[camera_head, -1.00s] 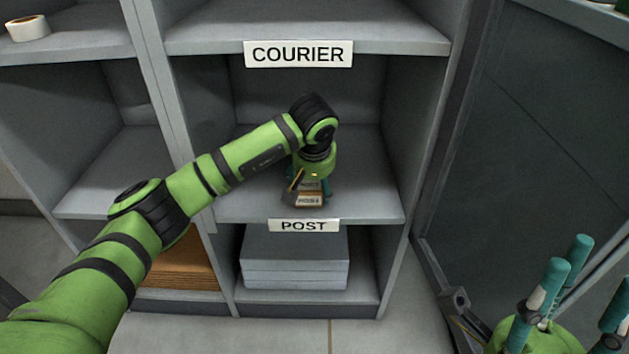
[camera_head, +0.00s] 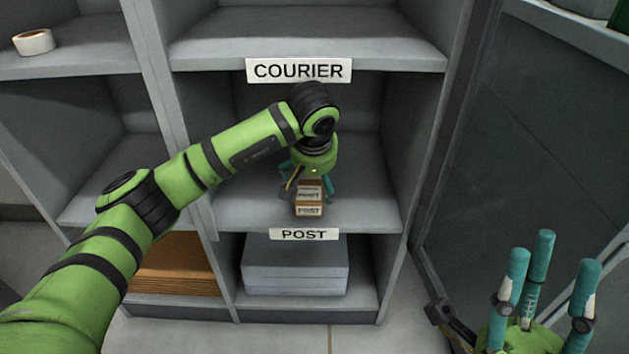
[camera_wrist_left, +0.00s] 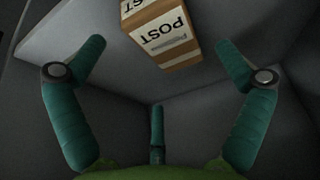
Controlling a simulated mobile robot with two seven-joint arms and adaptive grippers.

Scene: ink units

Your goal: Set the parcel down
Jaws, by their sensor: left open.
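The parcel (camera_head: 309,202) is a small brown box with white POST labels. It sits on the middle shelf (camera_head: 365,208), near the front edge that carries the POST sign (camera_head: 304,234). My left gripper (camera_head: 311,186) is just behind and above it. In the left wrist view the parcel (camera_wrist_left: 160,38) shows beyond the spread teal fingers (camera_wrist_left: 161,46), with gaps on both sides. The gripper is open. My right gripper (camera_head: 545,275) is at the lower right, its fingers spread and empty.
A COURIER sign (camera_head: 299,70) is on the shelf edge above. Grey flat boxes (camera_head: 295,266) lie in the bay below, and brown flat stock (camera_head: 178,266) lies to their left. A tape roll (camera_head: 34,42) is at the upper left. The shelf is clear right of the parcel.

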